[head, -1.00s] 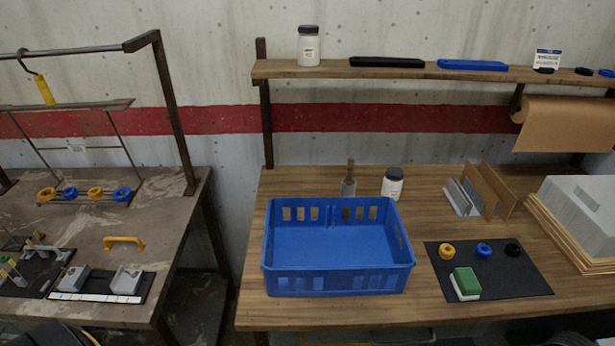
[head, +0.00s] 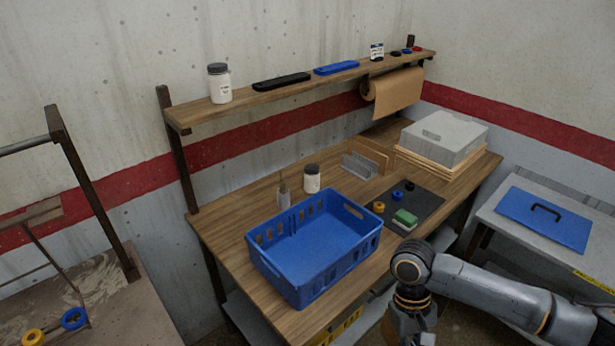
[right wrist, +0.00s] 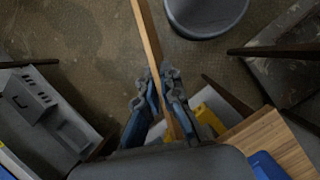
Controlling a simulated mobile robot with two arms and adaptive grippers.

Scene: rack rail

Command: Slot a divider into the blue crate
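The blue crate (head: 318,250) stands on the wooden bench, open at the top, with no divider visible in it. Brown divider panels (head: 376,152) stand in a grey holder (head: 358,166) behind the crate to the right. My right arm enters the head view at lower right, beyond the bench's front edge; its fingertips are out of that frame. In the right wrist view my right gripper (right wrist: 160,84) is closed around a thin brown board (right wrist: 150,42), seen edge-on, which looks like a divider held over the floor. My left gripper is not in view.
A white jar (head: 312,178) and a small bottle (head: 283,192) stand behind the crate. A black mat (head: 428,203) with a green-topped block (head: 405,218) lies to its right. A grey box (head: 444,138) sits farther right. A side table holds a blue lid (head: 545,218).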

